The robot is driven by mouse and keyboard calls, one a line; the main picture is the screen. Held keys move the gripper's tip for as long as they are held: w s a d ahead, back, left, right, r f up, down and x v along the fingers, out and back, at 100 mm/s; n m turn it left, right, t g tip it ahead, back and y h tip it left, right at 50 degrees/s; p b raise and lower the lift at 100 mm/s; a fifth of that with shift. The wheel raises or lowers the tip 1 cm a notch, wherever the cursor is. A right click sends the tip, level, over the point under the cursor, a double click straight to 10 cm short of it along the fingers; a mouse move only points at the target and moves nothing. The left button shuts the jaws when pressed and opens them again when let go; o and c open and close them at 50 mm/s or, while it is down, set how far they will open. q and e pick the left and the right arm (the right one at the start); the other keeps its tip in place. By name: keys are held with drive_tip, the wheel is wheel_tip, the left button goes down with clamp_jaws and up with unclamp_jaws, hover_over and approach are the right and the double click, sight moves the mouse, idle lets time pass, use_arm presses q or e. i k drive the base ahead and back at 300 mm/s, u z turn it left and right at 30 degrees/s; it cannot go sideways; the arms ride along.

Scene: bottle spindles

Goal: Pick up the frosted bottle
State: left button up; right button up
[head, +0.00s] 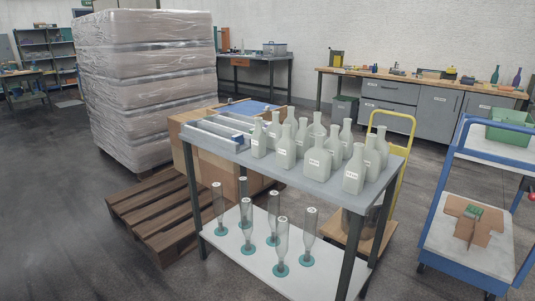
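Several pale grey-green, matte bottles stand upright and close together on the top of a grey two-level table; one with a white label (354,169) is at the front right corner. Another labelled one (286,148) stands further left, and a third (258,139) is at the left end of the group. I cannot tell which single bottle is the frosted one. Neither of my grippers is in view.
A wooden pallet (160,215) and wrapped stack (150,85) stand left. A yellow-handled cart (405,125) is behind, and a blue cart (440,220) is right. Floor is open at front left.

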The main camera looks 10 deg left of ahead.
sight(273, 132)
drive_tip(key=u, duration=1)
drive_tip(key=i, duration=1.45)
drive_tip(key=z, duration=0.25)
